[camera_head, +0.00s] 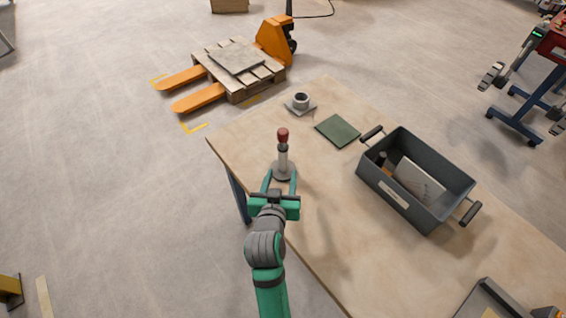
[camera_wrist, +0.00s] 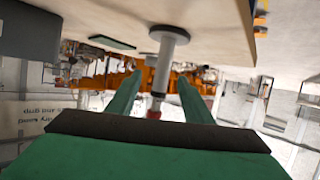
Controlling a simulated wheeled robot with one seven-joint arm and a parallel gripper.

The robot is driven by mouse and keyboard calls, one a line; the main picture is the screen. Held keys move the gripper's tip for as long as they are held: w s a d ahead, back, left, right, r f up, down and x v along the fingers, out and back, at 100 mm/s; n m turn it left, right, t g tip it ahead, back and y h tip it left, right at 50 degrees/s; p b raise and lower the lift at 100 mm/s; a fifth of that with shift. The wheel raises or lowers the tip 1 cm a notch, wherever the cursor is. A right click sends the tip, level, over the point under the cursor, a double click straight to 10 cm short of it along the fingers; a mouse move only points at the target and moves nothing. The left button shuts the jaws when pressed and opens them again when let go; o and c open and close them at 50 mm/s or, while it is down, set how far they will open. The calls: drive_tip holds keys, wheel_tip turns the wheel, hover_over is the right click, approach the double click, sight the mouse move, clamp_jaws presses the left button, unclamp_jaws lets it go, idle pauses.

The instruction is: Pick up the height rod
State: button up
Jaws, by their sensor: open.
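The height rod (camera_head: 283,157) stands upright on the wooden table, with a grey shaft, a round grey base and a dark red knob on top. In the wrist view the height rod (camera_wrist: 163,65) appears upside down, its base at the top and its red knob low in the picture. My gripper (camera_head: 281,180) is open and empty at the near side of the rod. In the wrist view my gripper (camera_wrist: 159,82) has one green finger on each side of the rod's line. I cannot tell whether the shaft is fully between the fingertips.
The table (camera_head: 320,215) also bears a grey cup-like piece on a square plate (camera_head: 300,104), a green mat (camera_head: 338,131) and a dark grey crate (camera_head: 393,198) with items inside. A tray (camera_head: 487,292) lies at lower right. An orange pallet truck (camera_head: 272,40) stands beyond the table.

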sight(281, 151)
drive_tip(key=shift+m+h, duration=0.3)
drive_tip(key=shift+m, duration=0.4)
drive_tip(key=w+r, duration=0.3)
drive_tip(key=r, duration=0.1)
drive_tip(key=shift+w+a+r, duration=0.1)
drive_tip(key=shift+w+a, duration=0.15)
drive_tip(key=shift+a, duration=0.05)
drive_tip(key=x, duration=0.5)
drive_tip(key=shift+a, duration=0.1)
drive_tip(key=shift+f+x, duration=0.15)
drive_tip(key=shift+x, duration=1.3)
drive_tip(key=shift+f+x, duration=0.1)
drive_tip(key=shift+x, duration=1.35)
drive_tip(key=shift+s, duration=0.1)
clamp_jaws()
